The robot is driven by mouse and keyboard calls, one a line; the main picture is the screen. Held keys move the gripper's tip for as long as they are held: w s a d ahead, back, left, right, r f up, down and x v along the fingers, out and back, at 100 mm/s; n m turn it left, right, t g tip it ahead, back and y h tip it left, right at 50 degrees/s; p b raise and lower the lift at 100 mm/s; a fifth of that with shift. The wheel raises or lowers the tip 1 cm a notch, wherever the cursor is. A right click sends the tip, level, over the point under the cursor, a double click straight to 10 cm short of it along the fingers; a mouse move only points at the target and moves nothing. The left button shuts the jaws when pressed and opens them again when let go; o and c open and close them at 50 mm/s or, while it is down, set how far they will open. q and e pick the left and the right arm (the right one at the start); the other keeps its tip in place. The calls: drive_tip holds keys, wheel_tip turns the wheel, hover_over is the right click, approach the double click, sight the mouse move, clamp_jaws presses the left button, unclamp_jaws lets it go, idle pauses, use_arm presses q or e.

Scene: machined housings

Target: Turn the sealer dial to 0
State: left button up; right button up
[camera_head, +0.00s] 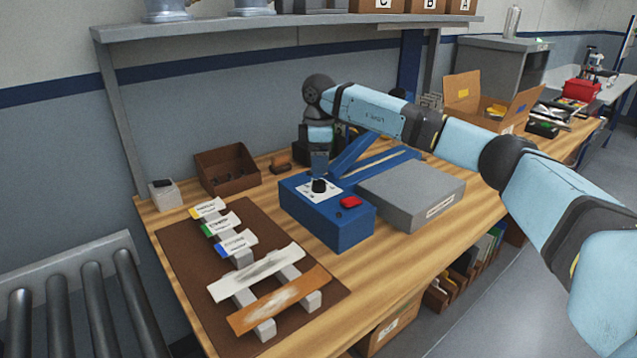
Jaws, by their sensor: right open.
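The sealer is a blue box (350,225) on the wooden workbench, with a long blue arm reaching back from it and a grey block beside it. Its black dial (319,187) stands on a white label plate on the top face. A red button (350,202) is to the right of the dial. My right gripper (319,176) points down directly over the dial, its tips at or just above the knob. It is open; whether the fingers touch the dial cannot be told. The dial's pointer and label marks are too small to read. My left gripper is not in view.
A grey box (412,194) sits right of the sealer. A brown mat (190,290) with tagged strips lies at front left. A brown bin (227,172) stands behind. An open carton (490,105) is at the right. A shelf (280,30) runs above.

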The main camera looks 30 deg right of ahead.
sight(319, 181)
wheel_tip(319, 181, down, 6)
drive_tip(key=shift+f, duration=0.15)
drive_tip(key=shift+c, duration=0.2)
drive_tip(key=c, duration=0.9)
